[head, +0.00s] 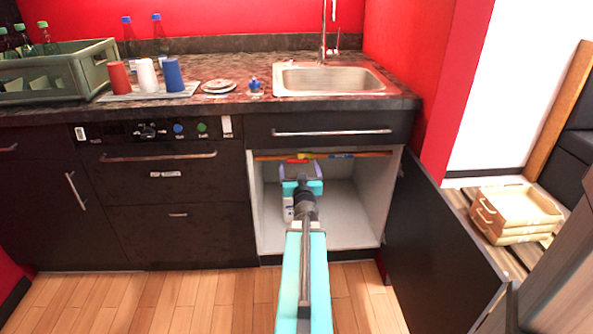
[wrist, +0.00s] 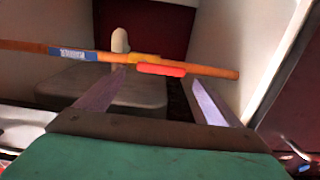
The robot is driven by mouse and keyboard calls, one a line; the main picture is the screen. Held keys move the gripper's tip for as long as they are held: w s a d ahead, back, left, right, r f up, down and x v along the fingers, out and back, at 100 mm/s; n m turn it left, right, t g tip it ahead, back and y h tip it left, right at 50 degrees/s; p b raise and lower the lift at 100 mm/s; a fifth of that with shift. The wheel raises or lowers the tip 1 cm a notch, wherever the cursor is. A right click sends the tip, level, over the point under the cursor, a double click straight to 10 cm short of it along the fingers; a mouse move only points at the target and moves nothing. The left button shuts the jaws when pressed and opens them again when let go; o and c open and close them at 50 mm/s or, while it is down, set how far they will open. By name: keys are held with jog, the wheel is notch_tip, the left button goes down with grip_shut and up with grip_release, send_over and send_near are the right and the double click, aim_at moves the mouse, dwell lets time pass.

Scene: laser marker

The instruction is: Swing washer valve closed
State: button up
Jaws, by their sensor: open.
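The washer valve has a red handle (head: 298,161) on a copper-coloured pipe (head: 375,154) that runs across the top of the open sink cabinet. In the wrist view the red handle (wrist: 161,69) lies nearly along the pipe (wrist: 215,72), beside a yellow valve body (wrist: 143,58). The pipe bears a blue label (wrist: 72,54). My gripper (head: 302,172) reaches into the cabinet just below the handle. In the wrist view its open fingers (wrist: 158,82) point at the valve, with the handle between their tips in the picture. I cannot tell whether they touch it.
The cabinet door (head: 438,245) stands open at the right. A white bottle (head: 288,208) is inside the cabinet, left of my arm. A sink (head: 330,80), cups (head: 147,75) and a bottle crate (head: 75,72) are on the counter. Wooden trays (head: 518,208) lie at the far right.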

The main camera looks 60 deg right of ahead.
aim_at(297, 160)
jog(key=shift+x, duration=1.3)
jog(key=shift+c, duration=0.3)
